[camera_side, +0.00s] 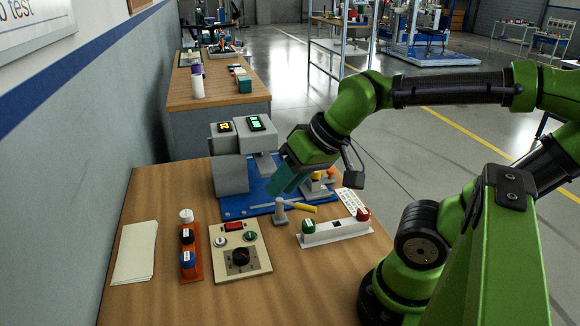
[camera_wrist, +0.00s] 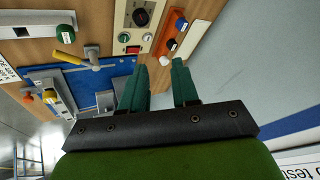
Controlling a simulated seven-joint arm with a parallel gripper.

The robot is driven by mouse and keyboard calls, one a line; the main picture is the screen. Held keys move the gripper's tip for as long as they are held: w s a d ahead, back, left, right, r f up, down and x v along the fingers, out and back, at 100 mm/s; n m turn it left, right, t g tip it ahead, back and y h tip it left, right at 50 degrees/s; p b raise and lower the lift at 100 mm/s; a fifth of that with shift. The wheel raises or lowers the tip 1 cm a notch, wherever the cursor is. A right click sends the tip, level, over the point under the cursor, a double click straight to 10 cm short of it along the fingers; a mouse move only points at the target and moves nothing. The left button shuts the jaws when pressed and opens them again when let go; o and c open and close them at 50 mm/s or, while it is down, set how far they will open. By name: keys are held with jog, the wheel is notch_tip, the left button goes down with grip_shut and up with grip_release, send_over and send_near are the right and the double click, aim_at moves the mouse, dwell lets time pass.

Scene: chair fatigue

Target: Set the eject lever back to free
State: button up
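A lever with a yellow grip (camera_side: 305,208) sits on a grey post (camera_side: 280,211) at the front edge of the blue base plate (camera_side: 235,208). Its grip points right in the side view. In the wrist view the yellow grip (camera_wrist: 66,57) points left from the post (camera_wrist: 91,52). I cannot read any lever marking. My gripper (camera_side: 276,190) has teal fingers and hangs just behind and above the post in the side view. In the wrist view the fingers (camera_wrist: 159,62) are apart with nothing between them, and the lever lies off to their left.
A grey machine (camera_side: 231,168) with two lit displays stands on the plate. A beige control box (camera_side: 240,258), an orange button strip (camera_side: 189,255), a white block with green and red buttons (camera_side: 335,232) and papers (camera_side: 135,252) lie on the table. The front wood is mostly clear.

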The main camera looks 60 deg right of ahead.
jog(key=f+m+g, duration=0.1)
jog(key=w+d+f+m+g+h, duration=0.1)
jog(key=f, duration=0.1)
jog(key=d+f+m+g, duration=0.1)
jog(key=shift+w+f+g+h, duration=0.3)
jog(key=shift+h, duration=0.1)
grip_shut()
jog(key=d+m+g+h, duration=0.1)
jog(key=m, duration=0.2)
jog(key=d+f+m+h, duration=0.1)
jog(key=d+m, duration=0.1)
jog(key=m, duration=0.1)
jog(key=w+d+m+g+h, duration=0.1)
jog(key=d+m, duration=0.1)
jog(key=m, duration=0.1)
jog(key=shift+f+m+g+h, duration=0.15)
jog(key=shift+m+g+h, duration=0.15)
